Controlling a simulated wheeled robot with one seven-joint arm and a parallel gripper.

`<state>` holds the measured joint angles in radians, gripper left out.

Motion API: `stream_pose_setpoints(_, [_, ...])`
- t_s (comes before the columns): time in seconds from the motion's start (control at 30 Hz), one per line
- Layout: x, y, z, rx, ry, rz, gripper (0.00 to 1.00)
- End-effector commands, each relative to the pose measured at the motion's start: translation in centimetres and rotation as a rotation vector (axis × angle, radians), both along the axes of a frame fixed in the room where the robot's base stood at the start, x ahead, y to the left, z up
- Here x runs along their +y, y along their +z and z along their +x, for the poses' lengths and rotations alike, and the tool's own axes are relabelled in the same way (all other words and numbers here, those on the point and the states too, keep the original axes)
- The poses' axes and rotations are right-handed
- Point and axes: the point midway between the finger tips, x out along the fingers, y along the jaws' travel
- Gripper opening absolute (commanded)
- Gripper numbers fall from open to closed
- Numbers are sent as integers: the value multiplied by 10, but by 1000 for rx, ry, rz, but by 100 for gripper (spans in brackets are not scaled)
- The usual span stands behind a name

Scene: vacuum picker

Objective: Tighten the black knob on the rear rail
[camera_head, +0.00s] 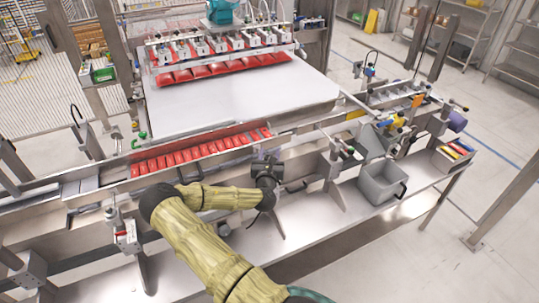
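My arm reaches in from the bottom, bends left at its elbow, and ends near the middle of the machine. My gripper (268,172) is dark and sits low in front of the front rail, just below the row of red packs. Its fingers are too small and dark to tell open from shut. Several small dark knobs show on clamps along the rails. One dark knob (464,107) is at the right end, well away from my gripper. I cannot tell which one is the black knob on the rear rail.
Red packs (200,152) fill the front channel. A white table (245,103) lies behind, under a row of suction heads (220,45). A grey bin (382,183) and a small box of coloured items (453,153) stand at right. The steel shelf (310,222) is mostly clear.

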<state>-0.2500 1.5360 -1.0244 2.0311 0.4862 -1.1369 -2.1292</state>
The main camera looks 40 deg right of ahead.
Motion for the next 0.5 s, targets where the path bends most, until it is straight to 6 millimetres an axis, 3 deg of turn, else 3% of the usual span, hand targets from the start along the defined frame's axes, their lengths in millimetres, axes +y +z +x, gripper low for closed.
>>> stream_pose_setpoints(0.03, [0, 0, 0, 0, 0, 0, 30])
stream_pose_setpoints(0.13, [0, 0, 0, 0, 0, 0, 11])
stream_pose_setpoints(0.5, [1, -2, 0, -1, -22, -1, 10])
